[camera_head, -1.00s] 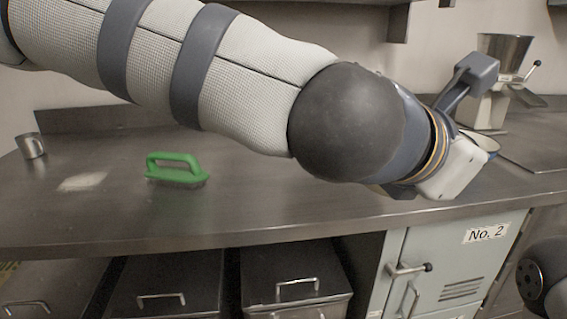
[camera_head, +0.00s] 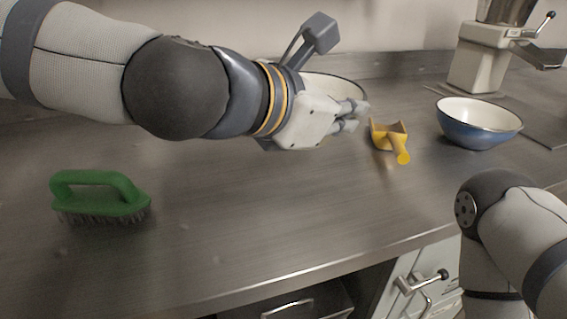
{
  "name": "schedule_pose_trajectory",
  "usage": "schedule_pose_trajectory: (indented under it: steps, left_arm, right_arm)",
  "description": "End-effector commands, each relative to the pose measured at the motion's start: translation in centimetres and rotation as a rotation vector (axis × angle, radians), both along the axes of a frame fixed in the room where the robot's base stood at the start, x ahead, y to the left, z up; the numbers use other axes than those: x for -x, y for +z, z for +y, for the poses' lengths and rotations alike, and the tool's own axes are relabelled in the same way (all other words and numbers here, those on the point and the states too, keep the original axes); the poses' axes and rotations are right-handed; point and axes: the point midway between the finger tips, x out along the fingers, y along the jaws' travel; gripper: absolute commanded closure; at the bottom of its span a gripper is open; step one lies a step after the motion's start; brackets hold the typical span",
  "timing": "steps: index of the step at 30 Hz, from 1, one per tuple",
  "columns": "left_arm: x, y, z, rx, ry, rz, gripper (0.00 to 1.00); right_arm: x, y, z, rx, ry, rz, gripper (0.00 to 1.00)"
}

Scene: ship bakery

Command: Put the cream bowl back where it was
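A cream bowl (camera_head: 343,86) with a thin dark rim shows at the back of the counter, mostly hidden behind my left gripper. My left gripper (camera_head: 352,115) reaches in from the left, just in front of this bowl. Its fingertips point right and overlap the bowl's right side in the picture. I cannot tell whether they touch or hold it. A second bowl (camera_head: 478,136), blue outside and cream inside, stands upright farther right. My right arm shows at the lower right; its gripper is not in view.
A yellow scoop (camera_head: 388,137) lies between the two bowls. A green brush (camera_head: 100,195) is at the left. A grey mill (camera_head: 480,60) stands behind the blue bowl. The steel counter (camera_head: 255,215) is clear in front of my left gripper.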

Motion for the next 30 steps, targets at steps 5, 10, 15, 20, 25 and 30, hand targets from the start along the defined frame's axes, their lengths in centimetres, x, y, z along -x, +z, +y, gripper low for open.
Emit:
schedule_pose_trajectory:
  steps: [5, 10, 15, 20, 25, 30]
  left_arm:
    - [-1.4, -3.6, 3.7, 0.002, 0.000, 0.009, 1.00]
    - [-2.0, -5.6, 5.5, 0.001, 0.000, 0.002, 1.00]
    - [-2.3, -8.2, 6.6, 0.000, -0.003, 0.006, 1.00]
    - [-2.3, -10.1, 6.6, -0.001, -0.003, 0.001, 1.00]
    - [-2.2, -9.8, 6.6, 0.000, -0.002, -0.004, 1.00]
    - [-2.2, -10.2, 6.6, -0.001, -0.001, 0.000, 0.96]
  right_arm:
    - [0.9, -0.9, 0.0, 0.000, 0.000, 0.033, 0.50]
    - [1.4, -1.5, 0.0, 0.000, 0.000, 0.050, 0.50]
    - [2.1, -2.2, 0.0, 0.001, 0.002, 0.074, 0.50]
    - [2.7, -2.8, 0.0, 0.000, 0.002, 0.093, 0.50]
    - [2.6, -2.7, 0.0, 0.000, 0.002, 0.089, 0.50]
    - [2.7, -2.8, 0.0, 0.001, 0.003, 0.093, 0.50]
